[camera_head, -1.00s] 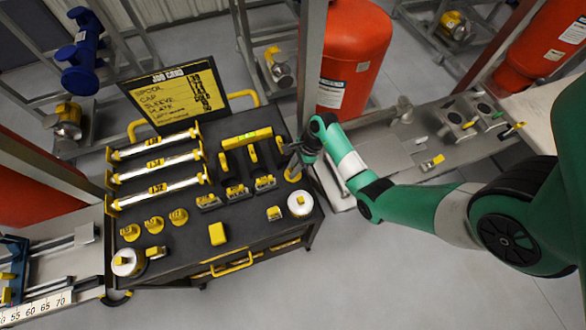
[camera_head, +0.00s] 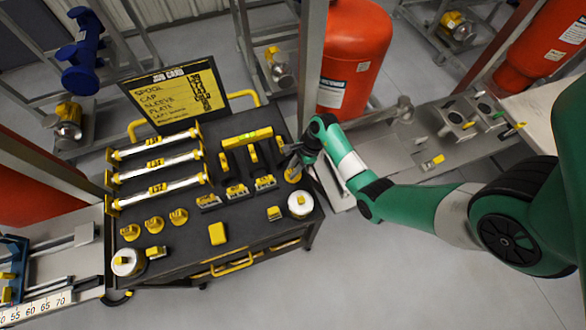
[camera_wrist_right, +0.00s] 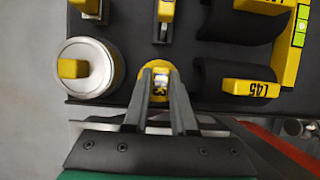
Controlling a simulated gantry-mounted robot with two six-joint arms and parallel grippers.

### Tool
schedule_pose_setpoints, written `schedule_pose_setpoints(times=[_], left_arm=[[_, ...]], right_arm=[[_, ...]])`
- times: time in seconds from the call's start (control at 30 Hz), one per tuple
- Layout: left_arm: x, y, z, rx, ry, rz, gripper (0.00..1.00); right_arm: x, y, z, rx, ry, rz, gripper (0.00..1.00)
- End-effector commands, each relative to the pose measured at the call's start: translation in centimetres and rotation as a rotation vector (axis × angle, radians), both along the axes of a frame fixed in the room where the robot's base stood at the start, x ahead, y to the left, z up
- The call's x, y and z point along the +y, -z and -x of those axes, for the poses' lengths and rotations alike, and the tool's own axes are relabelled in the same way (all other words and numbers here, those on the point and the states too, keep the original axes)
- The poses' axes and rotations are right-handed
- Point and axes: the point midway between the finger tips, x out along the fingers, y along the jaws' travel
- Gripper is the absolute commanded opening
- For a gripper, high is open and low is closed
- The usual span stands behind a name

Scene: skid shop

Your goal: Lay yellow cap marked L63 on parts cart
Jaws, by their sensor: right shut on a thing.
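My right gripper (camera_head: 292,163) is at the right edge of the parts cart (camera_head: 185,262), with its fingers pointing down. It is shut on a yellow cap (camera_head: 292,176), which also shows between the fingertips in the right wrist view (camera_wrist_right: 161,71). Its label is partly covered by the fingers; only a "3" can be made out. The cap is over or on the dark cart top near its rim; I cannot tell whether it touches. My left gripper is not in view.
A white-and-yellow round part (camera_head: 300,204) stands close beside the cap. Yellow brackets (camera_head: 265,183), one marked L45 in the wrist view (camera_wrist_right: 250,87), and a yellow level (camera_head: 246,137) are nearby. Several yellow caps (camera_head: 154,224) stand at left. Bare cart top lies around a yellow block (camera_head: 217,233).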

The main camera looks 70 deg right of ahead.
Motion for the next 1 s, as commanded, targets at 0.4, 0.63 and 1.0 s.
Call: schedule_pose_setpoints(times=[0.4,0.63,1.0], left_arm=[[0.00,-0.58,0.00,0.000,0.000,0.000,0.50],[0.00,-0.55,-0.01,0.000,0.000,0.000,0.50],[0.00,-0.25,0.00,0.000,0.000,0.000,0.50]], right_arm=[[-0.02,-0.17,-0.04,-0.001,0.000,0.000,0.00],[-0.03,-0.03,-0.05,-0.002,-0.001,0.000,0.00],[0.00,0.37,-0.03,0.000,-0.001,0.000,0.00]])
